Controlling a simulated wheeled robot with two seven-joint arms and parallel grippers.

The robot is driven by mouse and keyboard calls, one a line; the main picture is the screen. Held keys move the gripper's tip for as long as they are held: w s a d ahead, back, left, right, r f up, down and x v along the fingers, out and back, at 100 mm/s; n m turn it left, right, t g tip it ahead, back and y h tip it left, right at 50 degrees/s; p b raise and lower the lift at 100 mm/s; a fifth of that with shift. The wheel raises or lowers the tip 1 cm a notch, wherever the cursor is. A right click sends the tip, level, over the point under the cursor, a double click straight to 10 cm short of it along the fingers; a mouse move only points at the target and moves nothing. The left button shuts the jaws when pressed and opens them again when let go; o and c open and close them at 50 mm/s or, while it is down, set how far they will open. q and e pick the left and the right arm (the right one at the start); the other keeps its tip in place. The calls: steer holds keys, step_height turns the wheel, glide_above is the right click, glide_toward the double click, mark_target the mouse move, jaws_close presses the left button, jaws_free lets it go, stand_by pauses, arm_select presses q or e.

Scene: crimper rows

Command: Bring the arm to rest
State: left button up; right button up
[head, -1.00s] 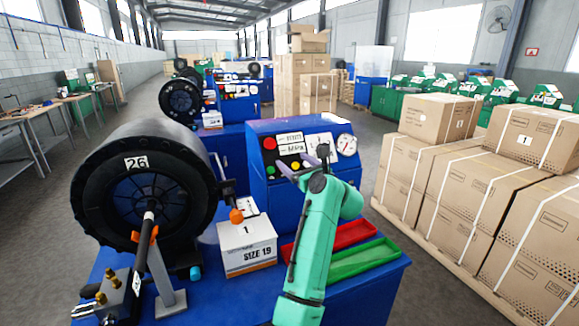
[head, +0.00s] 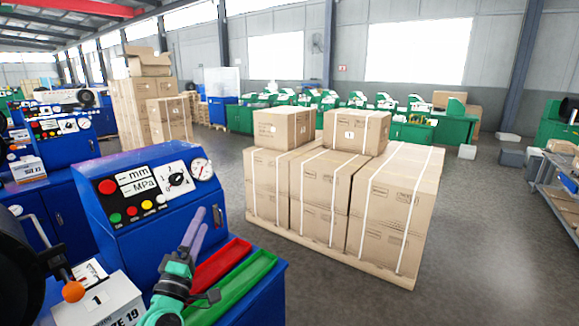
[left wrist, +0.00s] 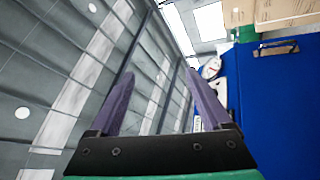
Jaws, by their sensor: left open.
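My left gripper (head: 194,232), with purple fingers on a green arm, is in front of the lower right part of the blue control panel (head: 103,218). Its fingers point up and slightly right in the head view. In the left wrist view the gripper (left wrist: 160,82) is open, with nothing between the fingers. Behind them are the grey ceiling and windows, with a blue surface (left wrist: 278,95) at the right. My right gripper is in neither view.
A red tray (head: 222,262) and a green tray (head: 250,272) lie right of the gripper. A white box (head: 95,305) and an orange knob (head: 73,291) are at lower left. Cartons on a pallet (head: 402,277) stand to the right, with open grey floor (head: 480,250) beyond.

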arm_select(q)
steer(key=s+d+f+m+g+h, duration=0.1)
steer(key=s+d+f+m+g, duration=0.2)
steer(key=s+f+m+g, duration=0.5)
steer(key=s+d+f+m+g+h, duration=0.1)
steer(key=s+d+f+m+g, duration=0.2)
steer(key=f, duration=0.8)
steer(key=s+a+f+m+g+y, duration=0.2)
steer(key=s+a+f+g, duration=0.25)
steer(key=s, duration=0.45)
steer(key=s+a+f+m+g+y, duration=0.35)
steer(key=s+f, duration=0.25)
steer(key=s, duration=0.3)
step_height(320, 180, down, 23)
steer(key=s+g+b, duration=0.1)
steer(key=s+b, duration=0.1)
steer(key=s, duration=0.1)
steer(key=s+a+f+g, duration=0.1)
steer(key=s+a+f, duration=0.1)
steer(key=s+f, duration=1.3)
steer(key=shift+s+f+g+h, duration=0.3)
steer(key=shift+s+f+h, duration=0.1)
steer(key=shift+s, duration=0.3)
